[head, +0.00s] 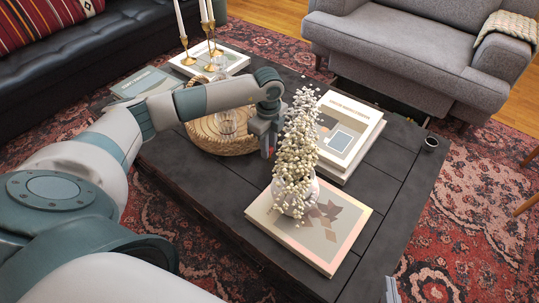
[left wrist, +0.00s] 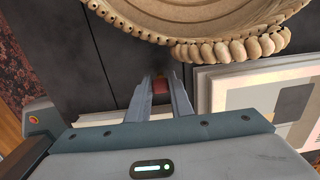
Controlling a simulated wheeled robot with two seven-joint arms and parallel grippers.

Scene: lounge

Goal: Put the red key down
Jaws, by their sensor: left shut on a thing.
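The red key (left wrist: 159,87) shows as a small red piece between the fingertips of my left gripper (left wrist: 160,90) in the left wrist view. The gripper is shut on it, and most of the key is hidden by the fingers. In the head view my left gripper (head: 267,143) points down over the dark coffee table (head: 385,190), between the woven tray and the white plant. The key cannot be made out there. I cannot tell whether the key touches the table. A small grey tip at the bottom edge, seemingly my right gripper (head: 392,291), barely shows.
A beaded woven tray (head: 205,140) with glassware is left of the gripper. A vase of white blossoms (head: 297,160) on a book (head: 330,245) stands close on its right. Stacked books (head: 360,115) lie behind. A small dark cup (head: 431,143) stands near the right edge.

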